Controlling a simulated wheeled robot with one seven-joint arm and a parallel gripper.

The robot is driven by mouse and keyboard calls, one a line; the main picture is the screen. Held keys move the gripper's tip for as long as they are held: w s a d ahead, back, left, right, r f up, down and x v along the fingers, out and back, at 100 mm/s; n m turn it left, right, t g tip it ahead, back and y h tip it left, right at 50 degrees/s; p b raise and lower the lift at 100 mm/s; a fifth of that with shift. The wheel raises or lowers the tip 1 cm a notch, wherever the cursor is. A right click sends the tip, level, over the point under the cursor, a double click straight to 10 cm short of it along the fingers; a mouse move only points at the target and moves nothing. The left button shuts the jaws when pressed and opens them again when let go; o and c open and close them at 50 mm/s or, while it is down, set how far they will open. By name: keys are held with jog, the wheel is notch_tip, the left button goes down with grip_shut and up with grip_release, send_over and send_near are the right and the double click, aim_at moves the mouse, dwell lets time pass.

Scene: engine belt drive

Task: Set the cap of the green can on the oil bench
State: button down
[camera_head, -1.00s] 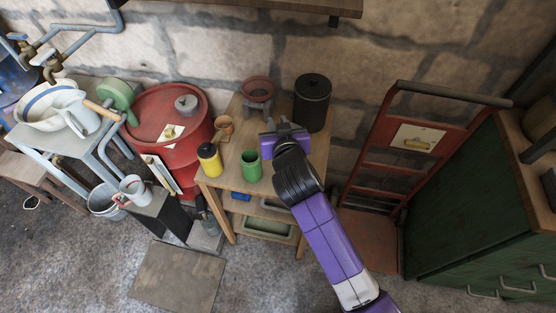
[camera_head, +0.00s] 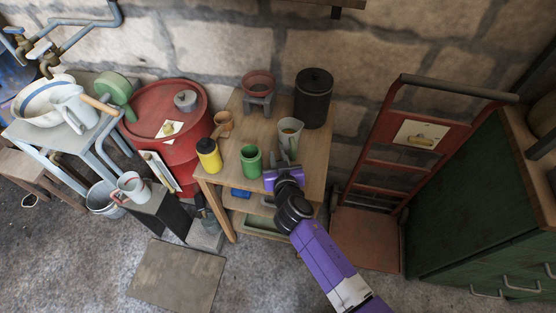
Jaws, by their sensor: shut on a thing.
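The green can (camera_head: 251,161) stands upright on the wooden oil bench (camera_head: 310,180), near its front edge. Its top looks open and dark inside, with no cap on it. My gripper (camera_head: 283,178) is low over the bench's front right part, just right of the green can. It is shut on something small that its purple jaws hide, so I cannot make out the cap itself.
A yellow can (camera_head: 208,156) with a dark top stands left of the green can. A grey jug (camera_head: 288,138) stands close behind my gripper. A black canister (camera_head: 312,98), a red funnel on a stand (camera_head: 258,90) and a wooden cup (camera_head: 224,124) are farther back. The bench's right side is clear.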

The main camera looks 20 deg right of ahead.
jog(key=shift+f, duration=0.35)
jog(key=shift+f, duration=0.2)
jog(key=c, duration=1.5)
grip_release()
jog(key=shift+c, duration=0.2)
jog(key=shift+r, duration=0.15)
jog(key=shift+r, duration=0.2)
jog(key=v, duration=1.2)
jog(key=shift+b, duration=0.35)
jog(key=shift+f, duration=0.1)
